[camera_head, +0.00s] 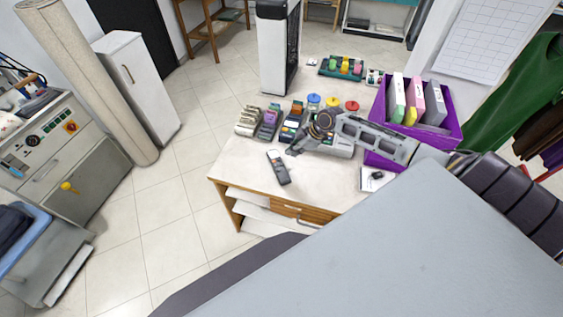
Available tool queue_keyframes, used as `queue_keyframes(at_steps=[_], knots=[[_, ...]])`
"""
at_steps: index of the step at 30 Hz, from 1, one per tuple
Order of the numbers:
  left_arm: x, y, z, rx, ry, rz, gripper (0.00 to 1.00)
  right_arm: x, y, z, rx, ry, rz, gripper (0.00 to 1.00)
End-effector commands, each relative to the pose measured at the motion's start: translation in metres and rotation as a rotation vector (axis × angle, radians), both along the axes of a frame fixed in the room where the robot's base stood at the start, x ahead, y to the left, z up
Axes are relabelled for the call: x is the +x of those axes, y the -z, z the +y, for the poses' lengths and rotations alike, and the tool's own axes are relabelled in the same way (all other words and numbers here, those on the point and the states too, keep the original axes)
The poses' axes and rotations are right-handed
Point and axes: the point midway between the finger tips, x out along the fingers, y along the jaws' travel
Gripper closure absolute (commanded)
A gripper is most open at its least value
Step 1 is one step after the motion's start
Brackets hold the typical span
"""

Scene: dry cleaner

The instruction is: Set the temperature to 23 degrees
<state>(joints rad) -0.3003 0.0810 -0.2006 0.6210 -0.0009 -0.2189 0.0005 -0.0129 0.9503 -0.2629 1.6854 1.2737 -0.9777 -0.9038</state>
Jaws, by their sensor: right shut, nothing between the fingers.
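My right gripper (293,150) reaches in from the right over the desk. It is shut and empty, with its tips just right of the device's upper end; I cannot tell whether they touch it. A tall white unit with a black side (272,50) stands behind the desk. My left gripper is not in view.
Card terminals (268,123) and colourful round-topped items (313,100) stand along the desk's back. A purple box (449,138) with binders (415,98) stands at right. A white pad (373,180) lies near the right front. Tiled floor (165,220) is clear left of the desk.

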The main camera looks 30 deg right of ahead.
Motion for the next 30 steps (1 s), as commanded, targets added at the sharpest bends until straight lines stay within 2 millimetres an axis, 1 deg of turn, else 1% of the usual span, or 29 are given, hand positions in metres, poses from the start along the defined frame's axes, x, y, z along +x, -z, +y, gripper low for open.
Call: queue_keyframes(at_steps=[3, 6, 14, 21, 30], knots=[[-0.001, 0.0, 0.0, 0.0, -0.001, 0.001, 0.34, 0.003, -0.004, 0.011, 0.085, 0.093, 0.026, 1.0], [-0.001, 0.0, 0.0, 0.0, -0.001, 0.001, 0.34, 0.007, -0.009, 0.017, 0.154, 0.175, 0.047, 1.0], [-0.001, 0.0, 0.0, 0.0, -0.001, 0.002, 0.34, 0.017, -0.022, 0.028, 0.323, 0.38, 0.11, 1.0], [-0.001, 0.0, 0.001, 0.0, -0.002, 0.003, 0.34, 0.026, -0.03, 0.033, 0.451, 0.558, 0.175, 1.0], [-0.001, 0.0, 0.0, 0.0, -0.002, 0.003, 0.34, 0.033, -0.034, 0.032, 0.553, 0.734, 0.248, 1.0]])
